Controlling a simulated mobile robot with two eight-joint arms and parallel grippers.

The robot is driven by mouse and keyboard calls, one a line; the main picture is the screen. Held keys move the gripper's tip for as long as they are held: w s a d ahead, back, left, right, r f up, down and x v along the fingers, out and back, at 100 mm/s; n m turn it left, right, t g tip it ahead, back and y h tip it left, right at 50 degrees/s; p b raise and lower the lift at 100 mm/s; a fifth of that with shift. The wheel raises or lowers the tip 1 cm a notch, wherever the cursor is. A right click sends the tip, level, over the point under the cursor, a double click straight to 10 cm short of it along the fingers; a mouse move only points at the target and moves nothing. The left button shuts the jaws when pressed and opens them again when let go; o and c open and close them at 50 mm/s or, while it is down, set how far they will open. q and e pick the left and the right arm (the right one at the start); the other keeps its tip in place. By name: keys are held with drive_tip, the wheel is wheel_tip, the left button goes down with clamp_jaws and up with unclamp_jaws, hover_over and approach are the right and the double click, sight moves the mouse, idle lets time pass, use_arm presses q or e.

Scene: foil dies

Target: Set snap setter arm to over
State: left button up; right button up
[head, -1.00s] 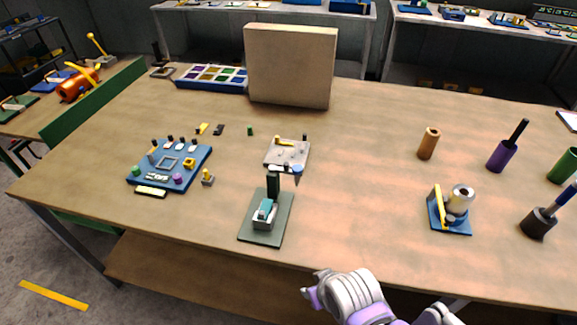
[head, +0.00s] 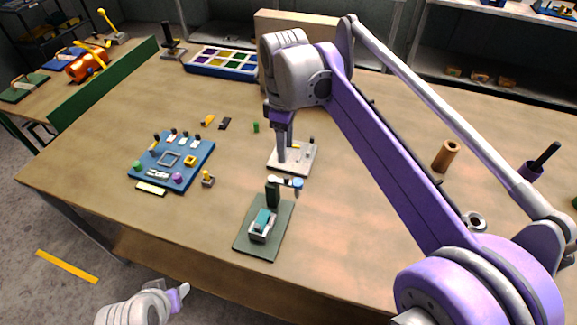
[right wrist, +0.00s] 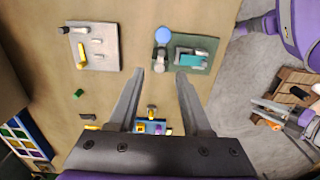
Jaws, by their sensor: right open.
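A device on a dark green base plate (head: 250,246) stands near the front of the table. It has a teal and grey block (head: 262,222), an upright black post (head: 272,195) and a short arm with a blue knob (head: 297,184) leaning off behind the post. I take this as the snap setter. In the right wrist view the blue knob (right wrist: 163,35) lies just past the fingertips. My right gripper (head: 284,158) points down, open and empty, above the table behind the post. Its fingers (right wrist: 159,72) are apart.
A pale grey plate (head: 303,158) with a small yellow lever stands behind the device. A blue board (head: 150,172) with several small parts is at left. A brown cylinder (head: 445,156) is at right. My right arm hides much of the table's right side.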

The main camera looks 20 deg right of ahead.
sight(286, 176)
wheel_tip(286, 176, down, 10)
drive_tip(key=shift+s+r+b, duration=0.1)
drive_tip(key=shift+s+b, duration=0.05)
drive_tip(key=shift+b, duration=0.15)
clamp_jaws()
idle(1.4)
